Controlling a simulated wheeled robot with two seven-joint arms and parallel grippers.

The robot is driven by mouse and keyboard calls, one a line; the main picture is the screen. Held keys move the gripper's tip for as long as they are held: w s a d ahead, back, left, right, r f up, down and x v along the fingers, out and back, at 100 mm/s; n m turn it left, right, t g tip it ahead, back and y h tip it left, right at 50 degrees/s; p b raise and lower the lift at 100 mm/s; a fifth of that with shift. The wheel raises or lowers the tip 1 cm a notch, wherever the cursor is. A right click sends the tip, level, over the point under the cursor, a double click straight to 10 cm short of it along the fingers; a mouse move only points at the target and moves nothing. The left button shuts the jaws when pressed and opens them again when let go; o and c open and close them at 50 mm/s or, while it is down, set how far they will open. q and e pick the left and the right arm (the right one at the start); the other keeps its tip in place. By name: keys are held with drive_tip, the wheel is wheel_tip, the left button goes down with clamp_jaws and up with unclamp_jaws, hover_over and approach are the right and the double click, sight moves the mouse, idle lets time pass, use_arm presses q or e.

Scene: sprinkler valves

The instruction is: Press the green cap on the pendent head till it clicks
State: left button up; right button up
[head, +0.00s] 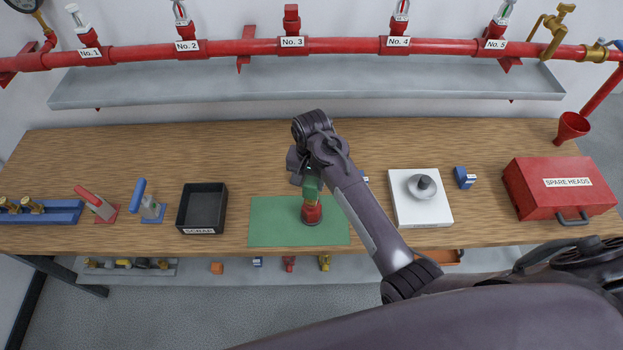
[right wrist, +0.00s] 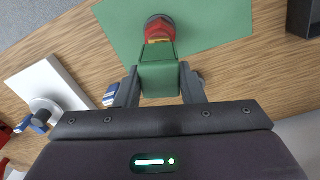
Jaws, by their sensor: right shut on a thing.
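The green cap (head: 312,184) is in my right gripper, over the green mat. In the right wrist view the green cap (right wrist: 160,79) sits between the two fingers of my right gripper (right wrist: 162,85), which is shut on it. The red round piece (head: 312,212) stands on the mat directly below the cap. In the right wrist view a brass part (right wrist: 158,42), apparently of the pendent head, shows between the cap and the red piece (right wrist: 158,25). I cannot tell whether the cap is seated on the head. My left gripper is not in view.
The green mat (head: 270,222) lies on the wooden bench (head: 255,150). A black scrap tray (head: 202,208) stands to its left. A white scale (head: 425,212) with a grey disc and a red spare heads box (head: 562,188) stand to its right. The red pipe (head: 345,46) runs behind.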

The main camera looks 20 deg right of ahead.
drive_tip(key=shift+f, duration=1.3)
drive_tip(key=o, duration=1.1)
drive_tip(key=shift+r, duration=4)
